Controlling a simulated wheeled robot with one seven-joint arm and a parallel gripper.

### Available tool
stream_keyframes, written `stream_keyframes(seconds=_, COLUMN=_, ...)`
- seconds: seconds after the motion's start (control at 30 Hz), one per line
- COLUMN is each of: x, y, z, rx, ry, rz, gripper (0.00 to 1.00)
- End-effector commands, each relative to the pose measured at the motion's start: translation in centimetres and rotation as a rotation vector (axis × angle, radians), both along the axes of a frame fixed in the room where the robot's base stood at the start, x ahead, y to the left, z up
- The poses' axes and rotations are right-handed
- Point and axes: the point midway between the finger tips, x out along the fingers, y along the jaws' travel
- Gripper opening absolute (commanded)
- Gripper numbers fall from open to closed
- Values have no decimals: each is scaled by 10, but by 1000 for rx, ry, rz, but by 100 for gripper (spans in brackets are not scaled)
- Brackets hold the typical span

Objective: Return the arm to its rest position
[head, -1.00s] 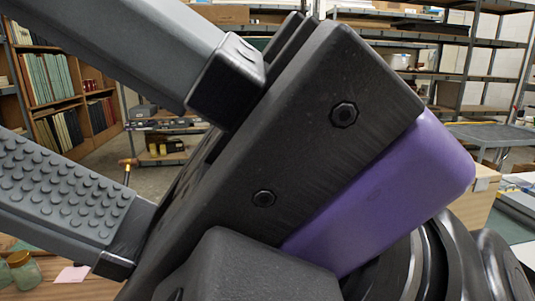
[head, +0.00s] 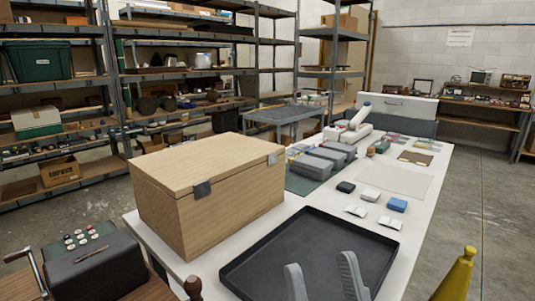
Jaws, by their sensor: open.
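My gripper (head: 320,262) shows at the bottom of the head view as two grey fingers, spread apart with nothing between them. The fingers point up in the picture and overlap the black tray (head: 283,237) on the white table. Only the finger ends are in view; the rest of my gripper and arm is below the frame edge.
A closed wooden box (head: 215,210) stands left of the tray. A dark machine with a crank (head: 95,265) is at lower left, a yellow post (head: 457,275) at lower right. Bare floor (head: 485,200) lies right.

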Motion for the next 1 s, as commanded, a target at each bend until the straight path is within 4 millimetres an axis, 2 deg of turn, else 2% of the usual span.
stream_keyframes(seconds=0.03, x=-2, y=-10, z=-21, rx=-2, ry=69, rz=-24, gripper=44)
stream_keyframes(seconds=0.1, x=-6, y=-24, z=-49, rx=-6, ry=159, rz=-54, gripper=44)
stream_keyframes(seconds=0.27, x=-25, y=-54, z=-110, rx=-25, ry=356, rz=-117, gripper=44)
stream_keyframes(seconds=0.5, x=-78, y=-95, z=-189, rx=-64, ry=638, rz=-190, gripper=44)
stream_keyframes(seconds=0.6, x=-107, y=-111, z=-216, rx=-84, ry=747, rz=-214, gripper=44)
stream_keyframes(seconds=0.8, x=-169, y=-137, z=-256, rx=-145, ry=942, rz=-254, gripper=44)
stream_keyframes(seconds=1.0, x=-212, y=-146, z=-278, rx=-189, ry=1070, rz=-264, gripper=44)
